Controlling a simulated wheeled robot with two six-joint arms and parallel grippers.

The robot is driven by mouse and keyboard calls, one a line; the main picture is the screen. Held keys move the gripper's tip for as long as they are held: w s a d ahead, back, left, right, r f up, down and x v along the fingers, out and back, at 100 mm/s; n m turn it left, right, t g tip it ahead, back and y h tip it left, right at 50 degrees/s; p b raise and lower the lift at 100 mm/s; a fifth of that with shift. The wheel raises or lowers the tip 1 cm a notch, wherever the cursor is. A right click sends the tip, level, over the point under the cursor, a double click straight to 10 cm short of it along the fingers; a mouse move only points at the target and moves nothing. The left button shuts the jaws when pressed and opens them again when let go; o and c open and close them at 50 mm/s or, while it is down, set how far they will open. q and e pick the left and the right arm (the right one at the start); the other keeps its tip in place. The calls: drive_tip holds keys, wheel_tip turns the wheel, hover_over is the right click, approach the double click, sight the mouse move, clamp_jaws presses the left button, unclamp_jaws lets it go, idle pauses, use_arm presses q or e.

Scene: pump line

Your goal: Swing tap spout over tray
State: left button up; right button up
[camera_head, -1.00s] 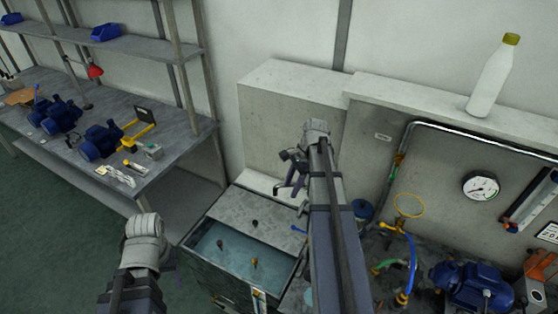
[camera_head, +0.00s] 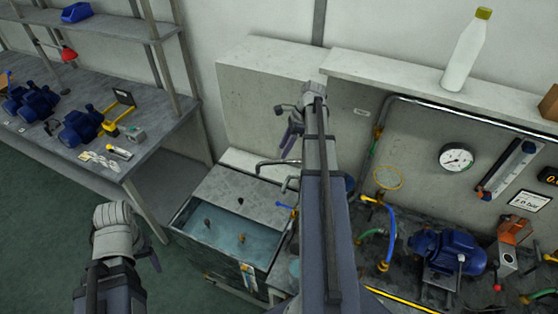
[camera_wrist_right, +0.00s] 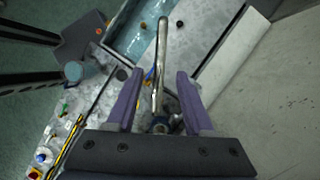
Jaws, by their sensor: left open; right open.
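The metal tap spout (camera_head: 272,164) points left over the grey cover at the back of the water-filled tray (camera_head: 176,232), which I take to be the tray. In the right wrist view the spout (camera_wrist_right: 161,50) is a chrome tube running up from its blue base, between the two purple fingers of my right gripper (camera_wrist_right: 158,103). Its far end lies near the line between cover and water. My right gripper (camera_head: 291,137) is open, with gaps to the spout on both sides; height above it is unclear. My left gripper (camera_head: 148,258) is open and empty, left of the tray.
A grey cabinet wall (camera_head: 262,95) rises behind the tap. A white bottle (camera_head: 466,52) stands on the ledge. A blue pump (camera_head: 447,252), gauge (camera_head: 456,157) and hoses fill the right bench. A workbench (camera_head: 150,160) with blue pumps stands left.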

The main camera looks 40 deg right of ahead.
drive_tip(key=b+x, duration=0.4)
drive_tip(key=x, duration=0.1)
drive_tip(key=shift+f, duration=0.1)
clamp_jaws()
idle(0.3)
idle(1.0)
